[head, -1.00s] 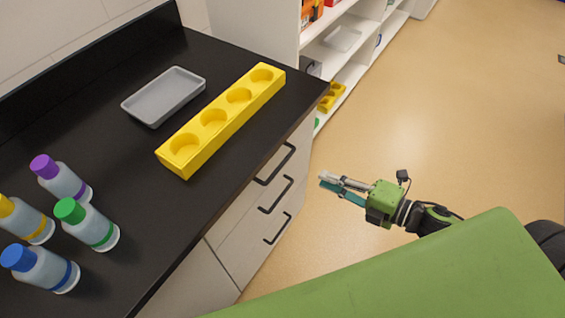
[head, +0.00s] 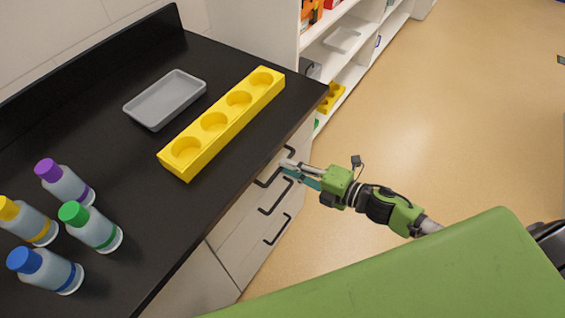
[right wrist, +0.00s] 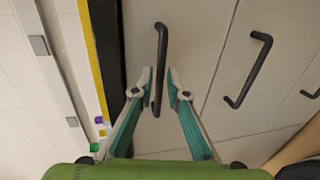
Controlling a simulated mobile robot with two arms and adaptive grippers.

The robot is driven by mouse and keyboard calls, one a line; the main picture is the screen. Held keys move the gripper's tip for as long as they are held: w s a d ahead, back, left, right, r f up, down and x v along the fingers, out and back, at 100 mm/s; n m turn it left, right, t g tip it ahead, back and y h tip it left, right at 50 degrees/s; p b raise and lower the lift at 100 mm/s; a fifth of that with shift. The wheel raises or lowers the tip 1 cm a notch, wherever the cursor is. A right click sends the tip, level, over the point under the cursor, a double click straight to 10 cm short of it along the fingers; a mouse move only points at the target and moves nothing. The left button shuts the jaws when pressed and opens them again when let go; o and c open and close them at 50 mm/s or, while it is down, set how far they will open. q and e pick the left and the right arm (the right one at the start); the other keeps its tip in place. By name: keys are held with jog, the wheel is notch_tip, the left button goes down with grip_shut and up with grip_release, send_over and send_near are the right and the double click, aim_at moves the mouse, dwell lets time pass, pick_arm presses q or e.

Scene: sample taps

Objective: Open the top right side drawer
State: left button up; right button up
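The top right side drawer is shut in the cabinet under the black counter. Its dark bar handle (head: 290,150) shows in the head view, partly covered by my right gripper (head: 285,168). In the right wrist view the same handle (right wrist: 161,55) runs upright between the two fingertips of my right gripper (right wrist: 159,78). The fingers are apart, one on each side of the bar, with small gaps to it. My left gripper is not in view.
Two lower drawer handles (head: 276,196) (head: 277,230) are below. On the counter (head: 225,55) are a yellow four-hole rack (head: 198,150), a grey tray (head: 165,98) and several capped bottles (head: 94,228). White shelves (head: 345,70) stand behind.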

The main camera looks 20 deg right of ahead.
jog(key=shift+x, duration=1.3)
grip_shut()
jog(key=shift+s+d, duration=0.1)
jog(key=shift+s, duration=0.05)
